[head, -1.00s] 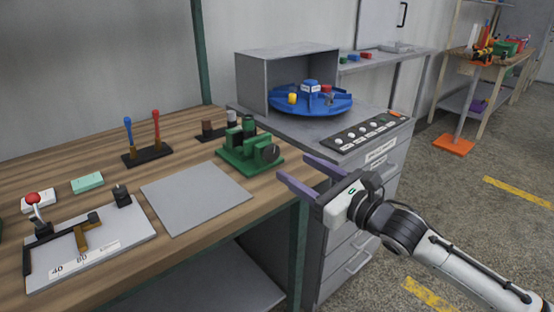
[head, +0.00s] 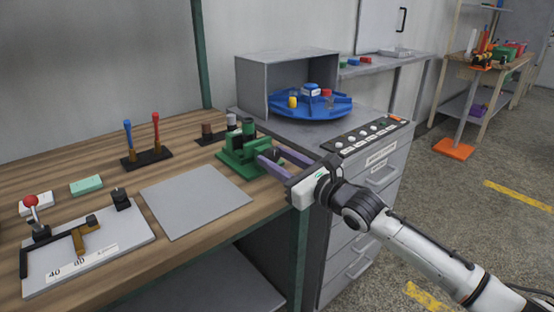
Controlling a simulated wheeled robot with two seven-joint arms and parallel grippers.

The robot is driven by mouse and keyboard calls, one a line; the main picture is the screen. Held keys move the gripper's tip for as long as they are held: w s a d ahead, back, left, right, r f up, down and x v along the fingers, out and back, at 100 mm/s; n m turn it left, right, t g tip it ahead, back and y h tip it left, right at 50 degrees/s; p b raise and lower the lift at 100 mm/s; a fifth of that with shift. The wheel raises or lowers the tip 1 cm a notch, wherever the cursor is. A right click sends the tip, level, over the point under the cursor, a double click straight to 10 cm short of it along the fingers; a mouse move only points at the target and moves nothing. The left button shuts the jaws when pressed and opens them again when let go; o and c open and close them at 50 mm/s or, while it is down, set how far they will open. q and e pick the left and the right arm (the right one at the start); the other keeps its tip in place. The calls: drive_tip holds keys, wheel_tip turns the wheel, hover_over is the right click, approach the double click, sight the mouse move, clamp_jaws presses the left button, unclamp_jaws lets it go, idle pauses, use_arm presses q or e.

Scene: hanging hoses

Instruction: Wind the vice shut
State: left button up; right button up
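The green vice (head: 238,154) stands on the wooden workbench near its right end. In the earlier frame a dark round handle shows on the vice's right side; now it is largely hidden by my fingers. My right gripper (head: 268,155) comes in from the right with its two purple fingers apart. The fingertips are at the handle side of the vice, and I cannot tell whether they touch it. How far the vice jaws are apart is hard to tell. My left gripper is out of view.
A grey plate (head: 195,200) lies left of the vice. A lever panel (head: 120,245), a stand with blue and red handles (head: 147,156) and a teal block (head: 86,185) are further left. A grey cabinet (head: 352,180) with a blue turntable (head: 335,107) and button strip (head: 366,136) stands behind right.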

drive_tip(key=c, duration=0.4)
drive_tip(key=shift+o, duration=0.2)
